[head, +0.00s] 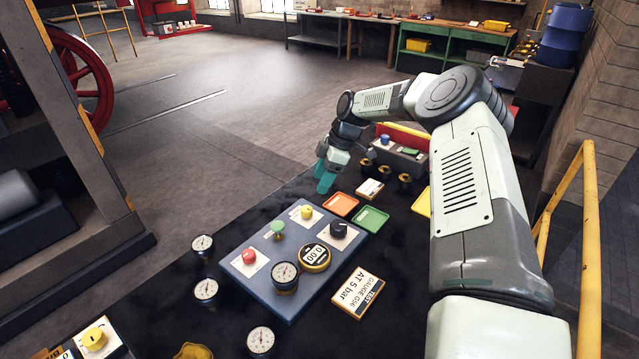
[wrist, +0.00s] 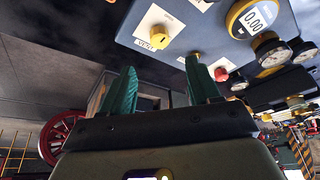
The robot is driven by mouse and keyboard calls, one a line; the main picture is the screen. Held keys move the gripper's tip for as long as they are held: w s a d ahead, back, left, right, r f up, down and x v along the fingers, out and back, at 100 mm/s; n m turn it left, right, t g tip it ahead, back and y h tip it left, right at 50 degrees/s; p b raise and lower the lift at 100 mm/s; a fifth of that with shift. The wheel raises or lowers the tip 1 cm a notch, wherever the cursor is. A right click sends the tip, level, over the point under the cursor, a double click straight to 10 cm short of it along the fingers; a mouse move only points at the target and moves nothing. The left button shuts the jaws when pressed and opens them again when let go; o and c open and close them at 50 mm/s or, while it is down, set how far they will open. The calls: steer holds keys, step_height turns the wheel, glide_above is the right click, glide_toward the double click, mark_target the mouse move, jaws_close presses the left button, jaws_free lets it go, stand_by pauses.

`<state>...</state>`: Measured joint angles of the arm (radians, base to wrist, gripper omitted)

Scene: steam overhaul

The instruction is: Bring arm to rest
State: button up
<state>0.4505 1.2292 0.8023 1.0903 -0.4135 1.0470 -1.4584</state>
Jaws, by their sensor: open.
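My gripper (head: 325,177) hangs at the end of my arm near the far edge of the black bench, left of the orange tray. In the wrist view my gripper (wrist: 160,92) shows two green fingers spread apart with nothing between them. The blue-grey test panel (head: 243,268) lies on the bench nearer the camera, apart from the gripper. It carries a red knob (head: 249,257), a green knob (head: 278,228), a yellow knob (head: 307,212), a black knob (head: 338,229), a gauge and a yellow-ringed display (head: 314,257) reading 0.00.
An orange tray (head: 341,204), a green tray (head: 371,218) and a sign (head: 358,290) reading "TEST GAUGE 056 AT 5 bar" lie beside the panel. Loose gauges (head: 206,289) lie left and in front. A yellow railing (head: 589,230) stands at right. Open floor lies beyond the bench.

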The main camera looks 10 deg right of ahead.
steer(key=s+a+r+m+t+h, duration=0.1)
steer(key=s+a+r+m+h, duration=0.15)
steer(key=s+r, duration=0.85)
steer(key=s+a+r+m+t+h, duration=0.1)
steer(key=s+r+m+h, duration=0.4)
steer(key=r, duration=0.9)
steer(key=s+d+r+m+t+y, duration=0.1)
steer(key=s+m, duration=0.4)
steer(key=s, duration=0.8)
steer(key=s+d+r+m+t+y, duration=0.2)
steer(key=s+d+r+m, duration=0.2)
steer(key=s, duration=0.9)
steer(key=shift+s+m+t, duration=0.2)
steer(key=shift+m+t, duration=0.1)
steer(key=shift+m, duration=0.35)
